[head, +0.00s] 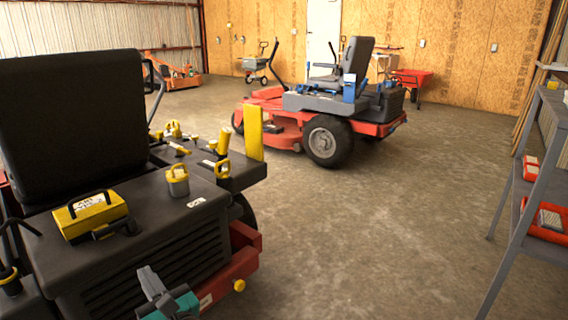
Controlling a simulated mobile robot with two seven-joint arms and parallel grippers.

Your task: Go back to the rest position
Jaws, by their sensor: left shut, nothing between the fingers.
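My left gripper (150,272) shows at the bottom edge of the head view, left of centre, with part of its teal wrist. Its grey fingers are together, with nothing between them. It is in front of the dark engine cover of the near mower (140,240), and I cannot tell the gap between them. My right gripper is not in view.
A yellow toolbox (90,215) and a grey can with a yellow handle (177,181) sit on the near mower. A red mower (320,115) stands farther back. A grey shelf (525,190) with red items stands at right. Concrete floor between is clear.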

